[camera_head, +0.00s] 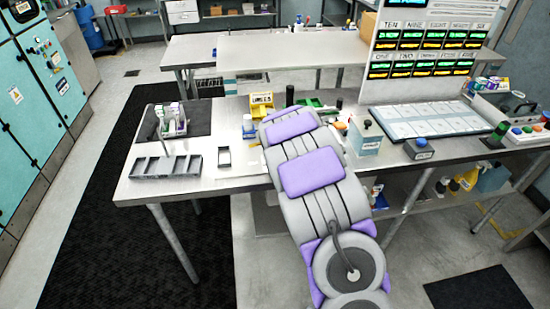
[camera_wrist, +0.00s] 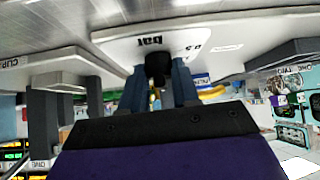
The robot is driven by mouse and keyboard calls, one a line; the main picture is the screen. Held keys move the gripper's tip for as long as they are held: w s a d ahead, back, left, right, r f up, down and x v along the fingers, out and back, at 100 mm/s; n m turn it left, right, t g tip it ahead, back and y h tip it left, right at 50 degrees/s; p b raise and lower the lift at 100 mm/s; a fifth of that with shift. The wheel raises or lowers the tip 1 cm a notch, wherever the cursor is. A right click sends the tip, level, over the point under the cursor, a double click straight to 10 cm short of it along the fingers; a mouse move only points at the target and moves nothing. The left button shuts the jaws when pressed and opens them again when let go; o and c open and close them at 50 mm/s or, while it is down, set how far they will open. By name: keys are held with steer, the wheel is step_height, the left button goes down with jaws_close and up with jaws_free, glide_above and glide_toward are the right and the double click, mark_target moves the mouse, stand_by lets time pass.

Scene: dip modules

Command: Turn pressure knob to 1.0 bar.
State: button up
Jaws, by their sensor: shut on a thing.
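In the wrist view, which looks upside down, a light panel (camera_wrist: 115,45) carries the printed word "bar" and a mark that reads like "0.5". A black knob (camera_wrist: 158,62) stands out from this panel. My gripper (camera_wrist: 158,82) has its two blue-grey fingers on either side of the knob, shut on it. The knob's pointer and exact setting cannot be made out. In the head view my grey and purple arm reaches over the table and hides the gripper, the knob and most of the panel.
The metal table (camera_head: 240,180) holds a grey divided tray (camera_head: 165,167) at left and a yellow bin (camera_head: 262,100) near my arm's far end.

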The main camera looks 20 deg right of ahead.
jaws_close()
steer(key=shift+r+p, duration=0.1)
steer(key=shift+p, duration=0.35)
steer(key=shift+r+n+y+p, duration=0.1)
steer(key=shift+n+y+p, duration=0.3)
steer(key=shift+p, duration=0.75)
steer(key=n+y+p, duration=0.1)
steer(key=p, duration=0.4)
steer(key=shift+d+n, duration=0.15)
steer(key=shift+n, duration=0.15)
steer(key=shift+n+y+p, duration=0.3)
steer(key=shift+p, duration=0.85)
steer(key=n+y+p, duration=0.1)
steer(key=n+p, duration=0.1)
steer(key=p, duration=0.6)
steer(key=shift+d+y, duration=0.15)
steer(key=shift+y, duration=0.15)
steer(key=p, duration=0.3)
steer(key=shift+n, duration=0.3)
steer(key=shift+f, duration=0.2)
steer(key=o, duration=0.7)
jaws_free()
steer(key=shift+d+y, duration=0.15)
steer(key=shift+y, duration=0.15)
steer(key=shift+c, duration=0.2)
